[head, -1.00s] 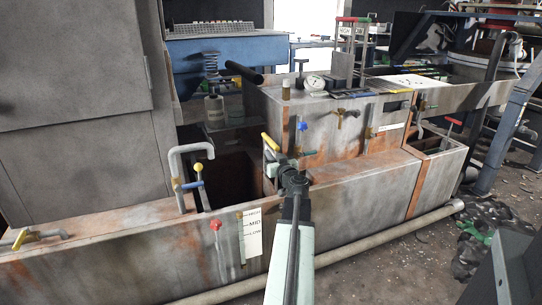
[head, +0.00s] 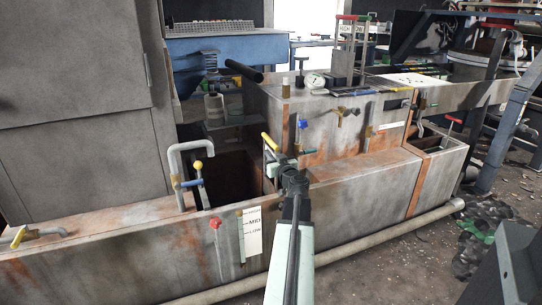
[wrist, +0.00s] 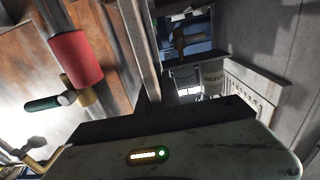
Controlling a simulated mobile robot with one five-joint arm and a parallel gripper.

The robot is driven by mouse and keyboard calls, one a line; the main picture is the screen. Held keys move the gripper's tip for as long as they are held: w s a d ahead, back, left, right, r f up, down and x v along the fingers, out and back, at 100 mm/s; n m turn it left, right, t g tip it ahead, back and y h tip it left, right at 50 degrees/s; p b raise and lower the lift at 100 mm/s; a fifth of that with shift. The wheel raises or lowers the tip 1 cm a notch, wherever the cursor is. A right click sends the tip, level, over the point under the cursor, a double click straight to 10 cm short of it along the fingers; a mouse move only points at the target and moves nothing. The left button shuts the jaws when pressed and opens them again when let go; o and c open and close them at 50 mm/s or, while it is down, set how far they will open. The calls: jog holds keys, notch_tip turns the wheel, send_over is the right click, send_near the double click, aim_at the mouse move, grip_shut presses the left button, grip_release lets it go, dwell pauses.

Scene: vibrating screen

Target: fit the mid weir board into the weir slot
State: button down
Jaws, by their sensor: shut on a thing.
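My gripper (head: 280,160) is shut, above the near tank's top ledge, beside the dark opening (head: 232,178). A grey board with a yellow handle (head: 270,142) stands at its fingertips and seems to be the mid weir board in its grip. The board's lower edge is hidden, so I cannot tell whether it touches a slot. The weir slot itself is not clearly visible. In the wrist view the gripper body fills the bottom, and the board cannot be made out with certainty.
A bent grey pipe (head: 188,150) and a yellow-knobbed valve (head: 197,165) stand left of the opening. A blue-knobbed valve (head: 301,126) is close on the right. A HIGH/MID/LOW scale (head: 253,230) is on the front wall.

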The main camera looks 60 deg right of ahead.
jog(key=shift+f+b, duration=2.7)
jog(key=shift+b, duration=0.05)
dwell(3.8)
jog(key=c, duration=1.5)
grip_release()
jog(key=shift+o, duration=0.2)
jog(key=shift+s, duration=0.1)
jog(key=v, duration=0.7)
jog(key=shift+s+a, duration=0.2)
jog(key=shift+a, duration=0.1)
